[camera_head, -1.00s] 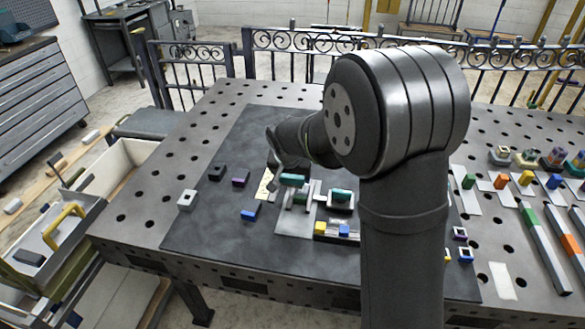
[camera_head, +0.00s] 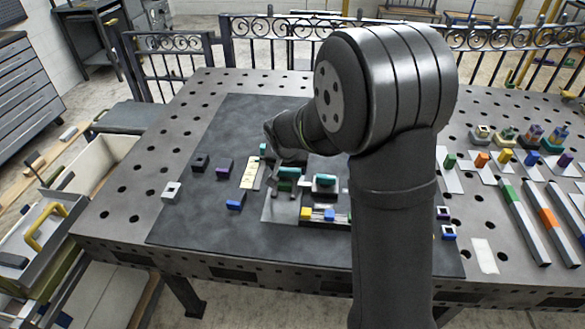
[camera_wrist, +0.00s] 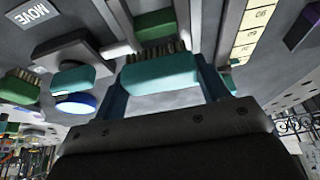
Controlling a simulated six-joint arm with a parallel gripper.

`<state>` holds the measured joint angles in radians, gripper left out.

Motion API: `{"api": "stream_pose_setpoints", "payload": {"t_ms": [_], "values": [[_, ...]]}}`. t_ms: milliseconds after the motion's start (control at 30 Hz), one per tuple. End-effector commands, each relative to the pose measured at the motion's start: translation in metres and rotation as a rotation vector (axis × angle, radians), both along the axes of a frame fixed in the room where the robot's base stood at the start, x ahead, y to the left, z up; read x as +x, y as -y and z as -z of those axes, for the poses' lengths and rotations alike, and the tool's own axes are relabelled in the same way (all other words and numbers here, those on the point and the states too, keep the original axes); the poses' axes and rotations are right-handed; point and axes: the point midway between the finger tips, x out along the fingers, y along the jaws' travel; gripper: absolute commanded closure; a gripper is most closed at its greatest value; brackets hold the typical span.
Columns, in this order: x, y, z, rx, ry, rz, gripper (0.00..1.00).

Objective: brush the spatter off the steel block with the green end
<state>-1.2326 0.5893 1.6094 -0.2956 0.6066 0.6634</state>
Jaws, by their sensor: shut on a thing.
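My gripper (camera_wrist: 163,90) is shut on a teal brush (camera_wrist: 160,72), whose dark bristles point away from me. The brush also shows in the head view (camera_head: 288,172), under my wrist. A green end (camera_wrist: 155,20) of a grey steel block lies just beyond the bristles in the wrist view. I cannot tell whether the bristles touch it. In the head view this green end (camera_head: 286,186) is small and partly hidden by the brush. No spatter can be made out at this size.
A lettered cream strip (camera_head: 250,173), yellow block (camera_head: 305,214) and blue block (camera_head: 235,201) are nearby.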

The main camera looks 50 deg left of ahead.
Motion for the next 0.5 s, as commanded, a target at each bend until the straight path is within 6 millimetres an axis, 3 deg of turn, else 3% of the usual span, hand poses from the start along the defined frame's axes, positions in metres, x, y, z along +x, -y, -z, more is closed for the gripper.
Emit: {"api": "stream_pose_setpoints", "payload": {"t_ms": [367, 500], "values": [[-0.026, -0.025, 0.001, -0.001, 0.001, -0.003, 0.53], [-0.016, -0.019, 0.0, -0.002, -0.001, 0.0, 0.53]]}}
